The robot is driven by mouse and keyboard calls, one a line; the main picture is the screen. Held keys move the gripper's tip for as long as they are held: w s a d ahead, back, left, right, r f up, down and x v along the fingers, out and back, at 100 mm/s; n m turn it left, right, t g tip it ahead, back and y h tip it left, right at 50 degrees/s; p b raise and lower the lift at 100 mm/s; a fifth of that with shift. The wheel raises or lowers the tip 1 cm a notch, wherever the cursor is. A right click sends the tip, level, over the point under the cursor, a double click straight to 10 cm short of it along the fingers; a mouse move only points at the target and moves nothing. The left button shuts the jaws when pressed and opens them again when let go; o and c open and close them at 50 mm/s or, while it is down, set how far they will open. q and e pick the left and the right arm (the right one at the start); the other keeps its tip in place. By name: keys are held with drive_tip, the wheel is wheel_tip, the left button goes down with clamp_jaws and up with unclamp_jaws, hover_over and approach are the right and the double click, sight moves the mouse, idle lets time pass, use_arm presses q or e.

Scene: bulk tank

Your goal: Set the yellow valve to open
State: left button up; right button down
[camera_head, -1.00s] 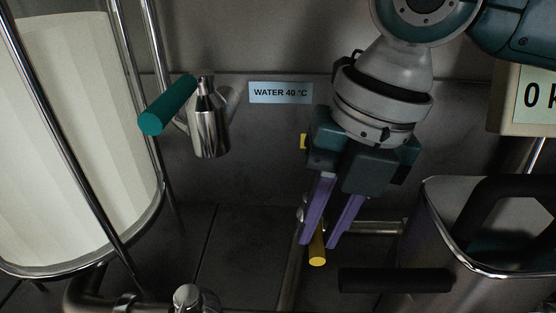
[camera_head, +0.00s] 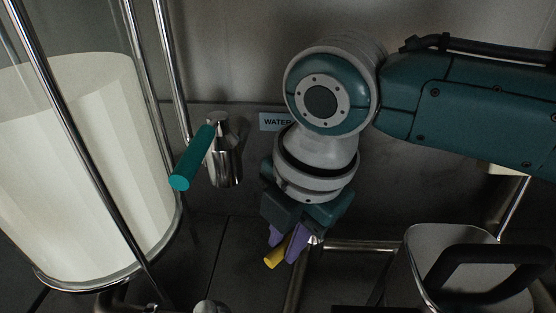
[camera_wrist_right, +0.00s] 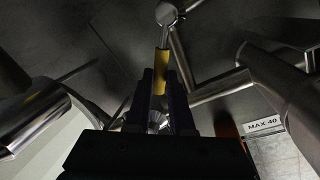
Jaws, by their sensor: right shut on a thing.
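The yellow valve handle (camera_head: 275,256) shows below my right gripper (camera_head: 284,246) in the head view, its end sticking out toward the lower left. The purple fingers are closed about the handle. In the right wrist view the yellow handle (camera_wrist_right: 162,66) runs from a round metal pivot (camera_wrist_right: 166,14) on a pipe down to between the dark fingers of my right gripper (camera_wrist_right: 161,82). The valve body is mostly hidden behind the gripper in the head view. My left gripper is not in view.
A teal-handled valve (camera_head: 193,158) is on the wall to the left, beside a partly covered WATER label (camera_head: 275,122). A large clear tank (camera_head: 85,170) with white contents stands at far left. A metal bucket (camera_head: 450,245) with a black handle stands at lower right.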

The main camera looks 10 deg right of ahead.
drive_tip(key=shift+w+a+m+h+p, duration=0.25)
drive_tip(key=shift+w+m, duration=0.2)
drive_tip(key=shift+m, duration=0.35)
drive_tip(key=shift+w+a+m+h+p, duration=0.1)
drive_tip(key=shift+w+a+m, duration=0.3)
drive_tip(key=shift+m, duration=0.4)
drive_tip(key=c, duration=0.8)
unclamp_jaws()
wheel_tip(320, 180, up, 10)
drive_tip(key=p, duration=0.2)
hover_over(282, 247)
drive_tip(key=shift+s+f, duration=0.15)
